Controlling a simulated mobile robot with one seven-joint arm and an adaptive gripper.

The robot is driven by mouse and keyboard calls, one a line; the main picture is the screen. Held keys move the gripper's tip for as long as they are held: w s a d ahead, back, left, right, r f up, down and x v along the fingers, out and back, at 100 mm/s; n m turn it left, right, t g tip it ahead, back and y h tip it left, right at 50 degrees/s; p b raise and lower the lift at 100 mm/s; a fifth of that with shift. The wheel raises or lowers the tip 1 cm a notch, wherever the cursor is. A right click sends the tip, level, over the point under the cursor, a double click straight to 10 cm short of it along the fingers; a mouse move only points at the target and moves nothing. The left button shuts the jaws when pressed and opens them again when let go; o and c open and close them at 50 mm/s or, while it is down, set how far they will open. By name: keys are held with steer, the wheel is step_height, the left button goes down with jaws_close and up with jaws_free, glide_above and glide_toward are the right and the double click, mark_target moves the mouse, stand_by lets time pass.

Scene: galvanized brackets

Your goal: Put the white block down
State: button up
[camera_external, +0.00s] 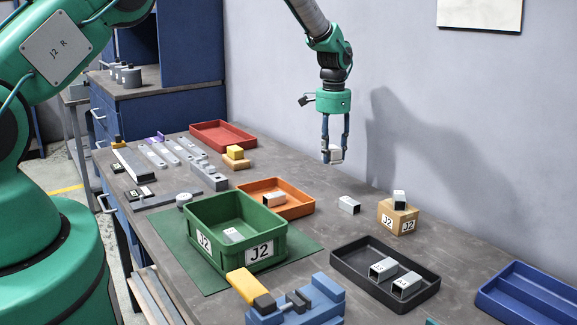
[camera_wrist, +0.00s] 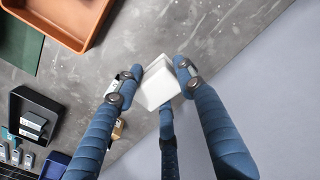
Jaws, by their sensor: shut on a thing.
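My gripper (camera_external: 335,150) is shut on the white block (camera_external: 336,154) and holds it in the air above the back part of the grey workbench (camera_external: 330,228), near the wall. Part of the block is covered by the fingers in the external view.
An orange tray (camera_external: 306,208) and a green J2 crate (camera_external: 196,222) stand left of the gripper. A wooden J2 block (camera_external: 394,220), a black tray (camera_external: 425,289) and a blue tray (camera_external: 520,308) lie to the right. A loose metal piece (camera_external: 349,205) lies below; bare bench surrounds it.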

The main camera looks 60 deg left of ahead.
steer(key=shift+n, duration=0.8)
steer(key=s+a+f, duration=0.1)
steer(key=s+a, duration=0.6)
steer(key=s, duration=0.5)
steer(key=s+a+f, duration=0.1)
steer(key=s+a, duration=0.6)
steer(key=s, duration=0.4)
steer(key=s+a+f, duration=0.1)
steer(key=s+a, duration=0.6)
steer(key=s, duration=0.5)
steer(key=shift+s+a+f+p, duration=0.1)
steer(key=shift+s+f+p, duration=0.2)
steer(key=s, duration=0.8)
steer(key=s+f, duration=0.1)
steer(key=s, duration=0.3)
steer(key=shift+s+a, duration=0.1)
steer(key=shift+a, duration=0.1)
steer(key=w+a, duration=0.3)
steer(key=a, duration=0.1)
steer(key=w+a+f, duration=0.1)
steer(key=w+a, duration=0.3)
steer(key=w+a+p, duration=0.1)
steer(key=w+a, duration=0.2)
steer(key=a, duration=0.1)
steer(key=shift+w+a+f, duration=0.15)
steer(key=shift+f, duration=0.2)
